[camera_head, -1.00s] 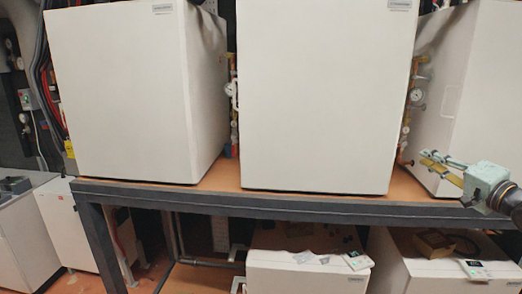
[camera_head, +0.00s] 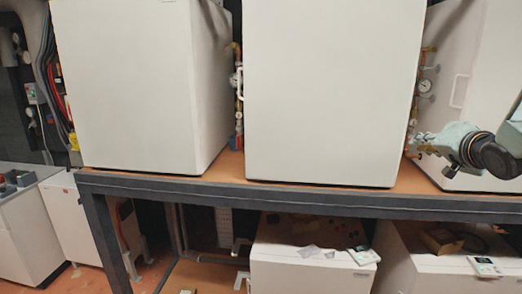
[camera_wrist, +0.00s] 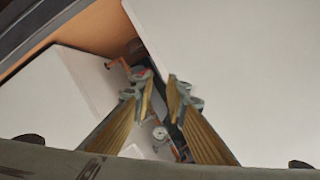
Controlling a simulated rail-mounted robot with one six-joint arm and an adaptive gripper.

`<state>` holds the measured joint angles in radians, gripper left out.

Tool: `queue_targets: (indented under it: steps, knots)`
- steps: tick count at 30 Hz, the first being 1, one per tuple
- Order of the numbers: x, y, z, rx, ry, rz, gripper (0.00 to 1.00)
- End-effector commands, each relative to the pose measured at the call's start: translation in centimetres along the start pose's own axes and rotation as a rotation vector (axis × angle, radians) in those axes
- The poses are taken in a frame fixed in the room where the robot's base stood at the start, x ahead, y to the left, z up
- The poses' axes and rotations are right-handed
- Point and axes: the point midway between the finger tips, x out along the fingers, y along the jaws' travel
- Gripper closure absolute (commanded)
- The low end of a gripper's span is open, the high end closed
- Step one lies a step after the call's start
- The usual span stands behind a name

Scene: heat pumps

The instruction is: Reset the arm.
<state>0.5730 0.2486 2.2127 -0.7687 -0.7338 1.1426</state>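My gripper (camera_head: 424,143) is at the right of the head view, in front of the gap between the middle and right white units, and its fingers are mostly hidden there by its own body. In the wrist view my gripper (camera_wrist: 158,92) shows two fingers with yellowish ribbed pads, spread apart with nothing held between them. Pipes and a round gauge (camera_wrist: 160,133) show beyond and between the fingers.
A left unit (camera_head: 125,90), a middle unit (camera_head: 330,95) and a right unit (camera_head: 480,60) stand on a bench with a dark edge (camera_head: 300,203). Gauges and pipes (camera_head: 425,85) fill the gap by my gripper. Lower white units (camera_head: 310,280) stand underneath.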

Motion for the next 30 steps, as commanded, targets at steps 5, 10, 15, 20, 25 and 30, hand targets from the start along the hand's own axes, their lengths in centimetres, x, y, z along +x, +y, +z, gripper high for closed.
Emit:
queue_targets:
  steps: [5, 10, 15, 20, 25, 30]
  knots:
    - [-1.7, -1.0, 1.3, -0.069, -0.012, 0.067, 0.86]
    - [-3.7, -1.7, 2.7, -0.13, -0.032, 0.131, 0.86]
    - [-5.9, -2.4, 4.3, -0.185, -0.06, 0.189, 0.86]
    - [-8.3, -2.7, 6.2, -0.235, -0.096, 0.241, 0.86]
    - [-11.1, -3.1, 8.4, -0.282, -0.14, 0.289, 0.86]
    - [-14.1, -3.4, 10.8, -0.328, -0.193, 0.329, 0.86]
